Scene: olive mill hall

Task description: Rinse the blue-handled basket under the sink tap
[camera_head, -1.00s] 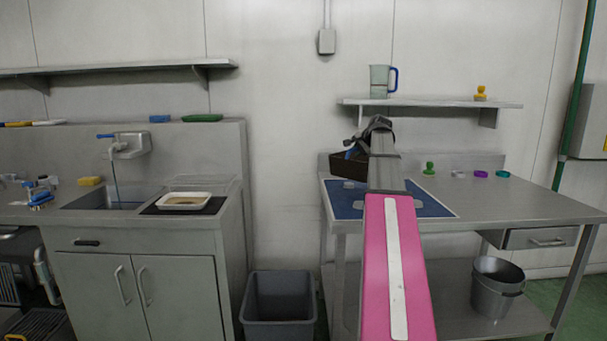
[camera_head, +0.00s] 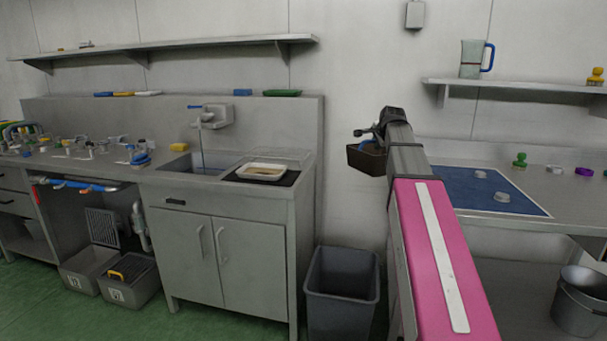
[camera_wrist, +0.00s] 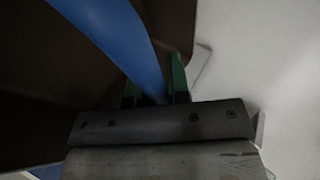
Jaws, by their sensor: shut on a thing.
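My gripper (camera_head: 368,138) is shut on the handle of the basket. The dark brown basket (camera_head: 364,160) hangs in the air left of the blue mat, and my arm hides part of it. The blue handle (camera_wrist: 128,45) runs between the gripper's green fingers in the wrist view, with the dark basket inside (camera_wrist: 40,70) beyond it. The sink (camera_head: 200,163) is a steel basin in the counter at left, well away from the basket. The tap (camera_head: 212,117) is on the wall above it, with a blue lever, and a thin blue line comes down into the basin.
A white tray (camera_head: 263,171) lies on a black mat right of the sink. A yellow sponge (camera_head: 149,145) is left of it. A grey bin (camera_head: 342,285) stands on the floor between the sink cabinet and the right table (camera_head: 575,205). A shelf (camera_head: 180,45) runs above the sink.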

